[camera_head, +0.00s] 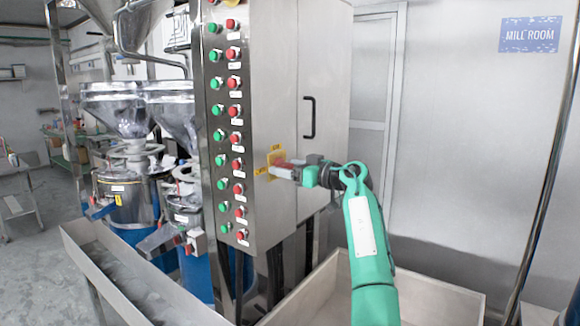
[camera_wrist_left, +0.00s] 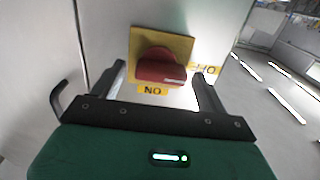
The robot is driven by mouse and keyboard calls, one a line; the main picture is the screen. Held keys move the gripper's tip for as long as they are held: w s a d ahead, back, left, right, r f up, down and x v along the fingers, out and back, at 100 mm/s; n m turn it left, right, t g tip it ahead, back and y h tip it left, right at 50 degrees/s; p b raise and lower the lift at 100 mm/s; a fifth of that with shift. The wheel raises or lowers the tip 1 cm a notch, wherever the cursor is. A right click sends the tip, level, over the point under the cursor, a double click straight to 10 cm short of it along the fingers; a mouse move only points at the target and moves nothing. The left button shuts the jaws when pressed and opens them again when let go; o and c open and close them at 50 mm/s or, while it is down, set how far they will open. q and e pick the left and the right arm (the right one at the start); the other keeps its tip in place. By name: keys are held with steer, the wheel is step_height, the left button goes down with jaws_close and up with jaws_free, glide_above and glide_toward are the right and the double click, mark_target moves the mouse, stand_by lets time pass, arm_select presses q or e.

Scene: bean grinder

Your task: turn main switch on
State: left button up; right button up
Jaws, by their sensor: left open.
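The main switch is a red rotary knob (camera_head: 279,157) on a yellow plate on the side wall of the steel control cabinet. In the left wrist view the red knob (camera_wrist_left: 158,67) is in the middle, on its yellow plate (camera_wrist_left: 180,43). It has a white mark towards its right end. The ON label (camera_wrist_left: 152,90) and the OFF label (camera_wrist_left: 204,69) appear upside down there. My left gripper (camera_head: 287,171) is at the switch, and its open fingers (camera_wrist_left: 160,72) stand on either side of the knob. I cannot tell whether they touch it. My right gripper is not in view.
The cabinet front has columns of green and red buttons (camera_head: 236,110). A black door handle (camera_head: 309,117) is on the cabinet's side, above the arm. A steel trough (camera_head: 130,285) and grinders (camera_head: 125,190) stand at left. A large open tray (camera_head: 425,295) lies below my arm.

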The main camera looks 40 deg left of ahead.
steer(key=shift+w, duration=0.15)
arm_select(q)
steer(key=c, duration=1)
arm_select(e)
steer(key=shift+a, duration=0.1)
